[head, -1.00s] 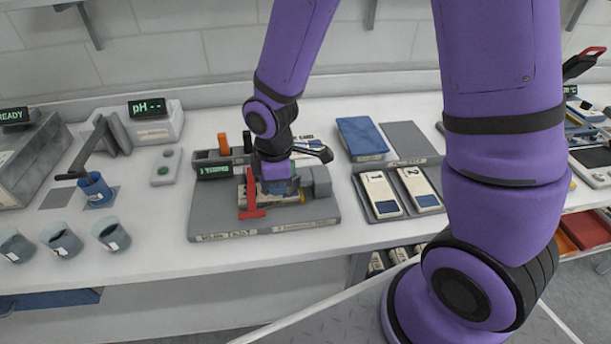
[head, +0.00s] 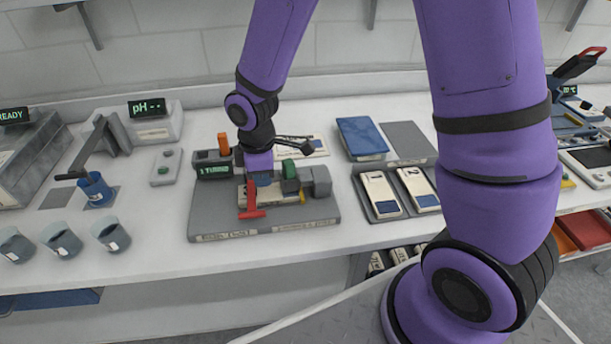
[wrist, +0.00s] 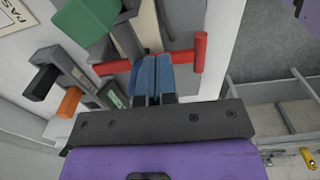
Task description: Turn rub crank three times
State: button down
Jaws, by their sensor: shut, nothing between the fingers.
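The red crank (head: 250,198) is on the machine on the grey base, with its foot at the front left of the machine. Its red bar and upright end piece (wrist: 200,52) show in the wrist view. My gripper (head: 262,181) is right at the crank, above the machine. In the wrist view the two blue fingers (wrist: 151,72) lie side by side, shut, across the line of the red bar. They hide part of it, and I cannot tell whether they touch it. The display (head: 214,171) appears to read 1 TURNS.
A green block (head: 290,173) and a grey block (head: 318,182) sit right of my gripper. An orange piece (head: 223,144) stands behind the display. A tray (head: 372,215) with cards marked 1 and 2 lies to the right. Several grey cups (head: 62,240) stand left. Bench front is clear.

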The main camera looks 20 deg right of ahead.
jog(key=shift+w, duration=0.2)
jog(key=shift+w, duration=1.15)
jog(key=shift+w, duration=0.1)
jog(key=shift+w+d, duration=0.15)
jog(key=shift+w, duration=0.4)
jog(key=shift+w+d, duration=0.15)
jog(key=shift+w, duration=0.35)
